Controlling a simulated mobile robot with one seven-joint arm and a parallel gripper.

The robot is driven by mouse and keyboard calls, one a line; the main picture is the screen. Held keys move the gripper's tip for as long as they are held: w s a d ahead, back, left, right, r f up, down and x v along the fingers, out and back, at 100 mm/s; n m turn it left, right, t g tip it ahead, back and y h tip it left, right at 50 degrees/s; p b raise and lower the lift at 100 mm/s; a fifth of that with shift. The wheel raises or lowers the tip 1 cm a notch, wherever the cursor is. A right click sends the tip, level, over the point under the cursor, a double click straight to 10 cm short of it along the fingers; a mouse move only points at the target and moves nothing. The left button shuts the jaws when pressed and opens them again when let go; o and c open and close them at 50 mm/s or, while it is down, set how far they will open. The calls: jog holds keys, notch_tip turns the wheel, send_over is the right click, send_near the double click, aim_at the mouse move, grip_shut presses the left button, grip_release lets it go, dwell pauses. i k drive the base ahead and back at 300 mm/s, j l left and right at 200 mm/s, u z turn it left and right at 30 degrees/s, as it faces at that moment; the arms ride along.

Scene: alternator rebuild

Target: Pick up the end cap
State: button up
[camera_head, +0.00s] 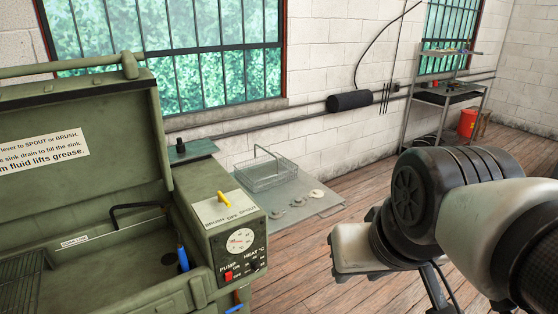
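Several small metal parts lie on a low grey table (312,216) beside a wire basket. One is a pale round disc (316,193) near the table's right side. Two others are grey, ring-like pieces, one near the middle (299,202) and one closer to the front (281,213). They are too small to tell which one is the end cap. My arm fills the right of the view, to the right of and nearer than the table. I cannot make out my gripper's fingers in this view.
A green parts washer (226,213) with raised lid and control box stands at the left, nearer than the table. A wire basket (268,172) is on the table's back part. A shelf unit (445,95) and red bucket (467,122) stand far right. Wooden floor is open between.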

aim_at(315, 194)
jog(key=i+l, duration=0.4)
jog(key=i, duration=0.15)
jog(key=i+l, duration=0.4)
jog(key=i, duration=0.15)
jog(key=i+l, duration=0.4)
jog(key=i, duration=0.2)
jog(key=i+l, duration=0.4)
jog(key=i, duration=0.15)
jog(key=l+z, duration=0.05)
